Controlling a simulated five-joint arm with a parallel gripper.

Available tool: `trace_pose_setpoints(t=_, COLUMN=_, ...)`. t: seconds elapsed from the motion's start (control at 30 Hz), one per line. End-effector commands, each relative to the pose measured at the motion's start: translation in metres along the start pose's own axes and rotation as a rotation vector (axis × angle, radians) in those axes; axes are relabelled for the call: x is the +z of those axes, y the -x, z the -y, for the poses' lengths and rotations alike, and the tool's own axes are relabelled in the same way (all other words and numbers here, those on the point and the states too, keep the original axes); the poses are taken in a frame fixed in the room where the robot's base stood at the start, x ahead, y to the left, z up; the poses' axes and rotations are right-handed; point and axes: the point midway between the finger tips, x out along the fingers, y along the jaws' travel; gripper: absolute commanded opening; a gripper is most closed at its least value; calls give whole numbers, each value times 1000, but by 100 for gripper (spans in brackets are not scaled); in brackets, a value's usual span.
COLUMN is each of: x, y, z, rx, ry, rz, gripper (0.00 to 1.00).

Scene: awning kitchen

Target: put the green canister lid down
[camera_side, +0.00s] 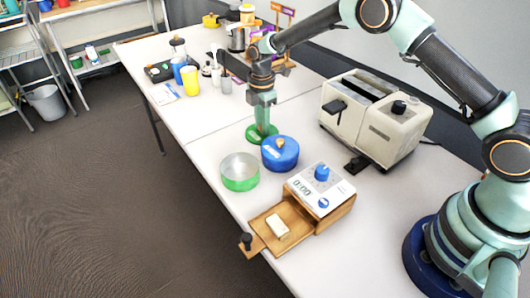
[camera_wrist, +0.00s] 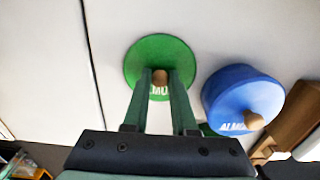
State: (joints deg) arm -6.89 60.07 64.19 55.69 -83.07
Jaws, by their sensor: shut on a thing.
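My gripper (camera_side: 262,124) points down at the middle of the table and is shut on the wooden knob of the green canister lid (camera_side: 262,136). In the wrist view, the gripper (camera_wrist: 160,78) pinches the knob at the centre of the flat round lid (camera_wrist: 160,50), which has white lettering partly hidden by the fingers. The lid is level, at or just above the tabletop; I cannot tell whether it touches. The open green canister (camera_side: 240,180) stands nearer the table's front edge, uncovered. A sliver of green shows behind the gripper in the wrist view.
A lidded blue canister (camera_side: 280,156) stands close to the lid's right; it also shows in the wrist view (camera_wrist: 240,95). A timer box (camera_side: 320,190) with an open wooden drawer (camera_side: 270,228) is in front. A toaster (camera_side: 372,125) is at right. Cups and bottles stand farther back.

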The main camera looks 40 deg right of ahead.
Motion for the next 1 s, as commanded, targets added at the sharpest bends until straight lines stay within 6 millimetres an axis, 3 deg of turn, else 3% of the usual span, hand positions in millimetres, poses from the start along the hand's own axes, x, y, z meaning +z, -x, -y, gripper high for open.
trace_pose_setpoints(t=0.17, x=0, y=-3, z=0, rx=-1, ry=0, rz=0, gripper=0)
trace_pose_setpoints(t=0.2, x=0, y=-3, z=0, rx=0, ry=0, rz=0, gripper=37)
trace_pose_setpoints(t=0.27, x=0, y=-2, z=0, rx=0, ry=0, rz=0, gripper=55)
trace_pose_setpoints(t=0.67, x=0, y=3, z=0, rx=1, ry=0, rz=0, gripper=55)
trace_pose_setpoints(t=0.77, x=0, y=15, z=-1, rx=2, ry=0, rz=0, gripper=55)
trace_pose_setpoints(t=1.0, x=0, y=64, z=-1, rx=4, ry=0, rz=-1, gripper=55)
